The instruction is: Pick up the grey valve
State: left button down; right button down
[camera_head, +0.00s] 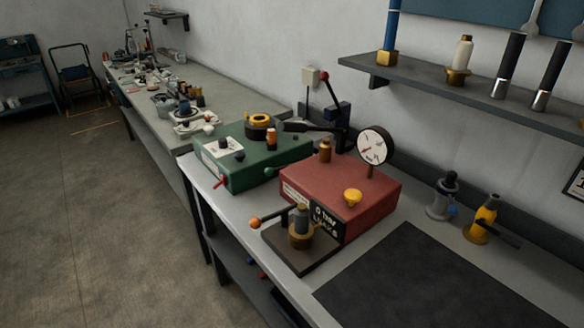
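A grey valve (438,205) with a dark knob on top stands upright on the right part of the near bench, close to the wall. A small blue part shows on its right side. It stands apart from a yellow valve (484,216) with a black lever, which is to its right. Neither of my grippers shows in this view.
A dark mat (420,285) lies bare in front of the valves. A red box (345,200) with a gauge (374,146) stands to the left, behind a brass fitting on a dark plate (290,252). A green box (250,160) stands farther left. A shelf (450,86) holding several tools overhangs the bench.

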aim_at(301, 230)
jog(key=i+j+z, duration=0.25)
jog(key=j+z, duration=0.25)
jog(key=i+j+z, duration=0.1)
jog(key=j+z, duration=0.15)
